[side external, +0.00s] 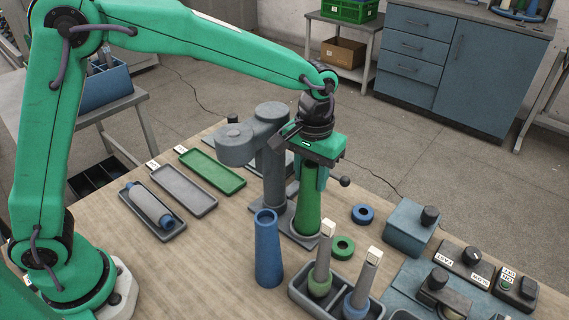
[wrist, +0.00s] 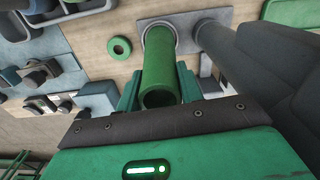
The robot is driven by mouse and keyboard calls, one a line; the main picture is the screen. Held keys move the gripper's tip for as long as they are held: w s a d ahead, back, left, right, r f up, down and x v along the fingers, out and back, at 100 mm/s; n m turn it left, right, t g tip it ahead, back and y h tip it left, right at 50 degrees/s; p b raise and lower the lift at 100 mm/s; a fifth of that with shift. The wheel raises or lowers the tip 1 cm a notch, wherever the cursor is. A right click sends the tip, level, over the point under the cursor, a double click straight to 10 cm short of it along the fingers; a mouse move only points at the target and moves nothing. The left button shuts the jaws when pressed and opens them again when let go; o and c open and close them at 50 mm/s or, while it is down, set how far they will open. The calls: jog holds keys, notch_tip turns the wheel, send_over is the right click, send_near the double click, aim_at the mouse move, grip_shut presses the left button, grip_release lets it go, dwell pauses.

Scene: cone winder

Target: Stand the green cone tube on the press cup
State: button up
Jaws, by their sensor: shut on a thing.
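The green cone tube (side external: 308,208) is upright below my gripper (side external: 316,175), which is shut around its upper part. In the wrist view the green cone tube (wrist: 160,75) sits between the two fingers of my gripper (wrist: 159,90), its open top toward the camera. Its lower end is at the grey press cup (wrist: 147,36) on the press's base plate (side external: 287,222). The tube hides most of the cup, and I cannot tell whether it rests in it or hangs just above.
The grey press column and head (side external: 240,145) stand close left of my gripper. A blue cone tube (side external: 267,252) stands in front. A green ring (side external: 343,247) and blue ring (side external: 363,213) lie to the right. A twin holder (side external: 300,297) with two spools is nearer.

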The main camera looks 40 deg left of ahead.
jog(key=o, duration=1)
jog(key=shift+r, duration=0.1)
notch_tip(320, 180, up, 7)
jog(key=shift+f, duration=0.1)
jog(key=shift+r, duration=0.45)
